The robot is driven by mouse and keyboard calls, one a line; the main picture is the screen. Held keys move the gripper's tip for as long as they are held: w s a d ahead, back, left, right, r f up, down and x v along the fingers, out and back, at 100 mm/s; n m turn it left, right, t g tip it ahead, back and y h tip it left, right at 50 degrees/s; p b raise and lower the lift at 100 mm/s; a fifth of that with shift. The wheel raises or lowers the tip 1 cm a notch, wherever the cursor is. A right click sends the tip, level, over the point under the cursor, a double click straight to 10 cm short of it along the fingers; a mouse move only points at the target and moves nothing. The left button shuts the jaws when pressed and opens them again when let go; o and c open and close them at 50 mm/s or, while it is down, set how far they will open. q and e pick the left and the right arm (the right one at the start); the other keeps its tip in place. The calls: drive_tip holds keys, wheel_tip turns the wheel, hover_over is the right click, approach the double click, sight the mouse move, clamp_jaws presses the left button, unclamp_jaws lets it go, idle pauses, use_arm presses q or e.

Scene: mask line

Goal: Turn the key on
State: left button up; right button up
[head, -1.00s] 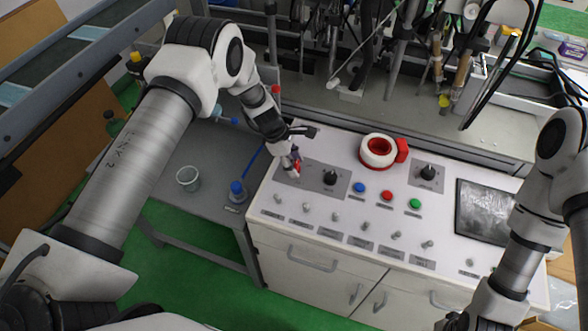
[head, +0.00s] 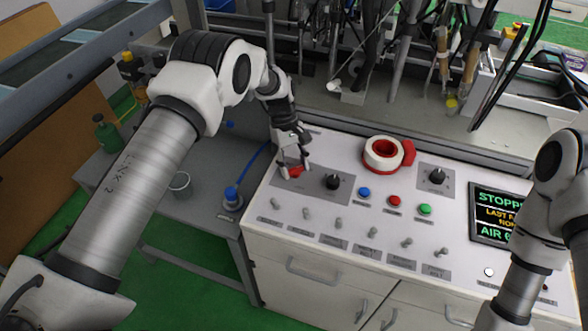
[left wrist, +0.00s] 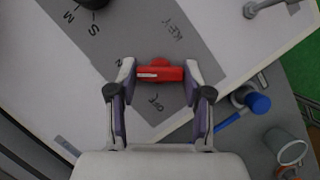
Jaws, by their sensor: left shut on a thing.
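The red key (head: 292,171) is in the sloped white control panel (head: 318,215), on a grey plate at its left end. In the left wrist view the red key (left wrist: 160,74) lies crosswise between my fingertips, with the printed words KEY above it and OFF below. My left gripper (head: 293,168) is shut on the key from above; it also shows in the left wrist view (left wrist: 160,75). The lit screen (head: 493,216) at the panel's right reads STOPPED, partly hidden by my right arm. My right gripper is out of view below the frame.
A black knob (head: 333,182) sits close right of the key. Blue (head: 364,192), red (head: 395,200) and green (head: 425,209) buttons follow. A red-and-white ring (head: 383,154) stands behind them. Several small toggles line the front. A grey side table (head: 215,150) stands left.

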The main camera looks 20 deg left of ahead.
use_arm(q)
drive_tip(key=shift+s+f+m, duration=0.15)
drive_tip(key=shift+m, duration=0.35)
drive_tip(key=o, duration=1.2)
drive_tip(key=shift+c, duration=0.2)
drive_tip(key=v, duration=1.2)
drive_tip(key=shift+w, duration=0.25)
drive_tip(key=shift+d, duration=0.15)
